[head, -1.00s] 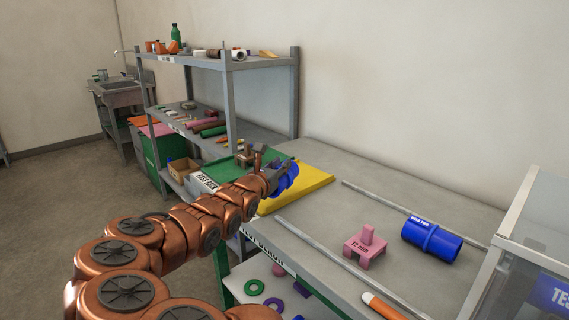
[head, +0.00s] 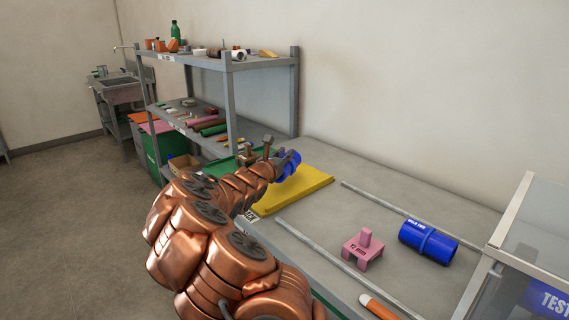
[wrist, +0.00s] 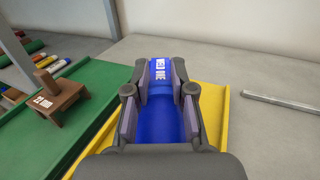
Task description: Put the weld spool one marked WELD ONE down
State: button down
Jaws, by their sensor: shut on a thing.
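My gripper (wrist: 160,103) is shut on the blue weld spool one (wrist: 157,122), whose white WELD ONE label faces up in the wrist view. In the head view the spool (head: 290,165) is partly hidden by my gripper (head: 280,162). The spool is over the yellow tray (head: 312,188), which also shows at both sides of my gripper in the wrist view (wrist: 214,98). I cannot tell whether the spool touches the tray.
A green mat (wrist: 92,85) with a brown stand (wrist: 58,98) lies left of the yellow tray. Two grey rails (head: 330,258) run along the bench. Between them are a pink stand (head: 362,250) and another blue spool (head: 428,242). A shelf rack (head: 232,100) stands at the back.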

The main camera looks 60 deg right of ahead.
jog(key=shift+f, duration=1.65)
jog(key=shift+f, duration=0.1)
jog(key=c, duration=1)
grip_release()
jog(key=a, duration=0.7)
jog(key=s+a+b, duration=0.1)
jog(key=a, duration=0.3)
jog(key=shift+a, duration=0.2)
jog(key=shift+s+a, duration=0.15)
jog(key=shift+a, duration=0.15)
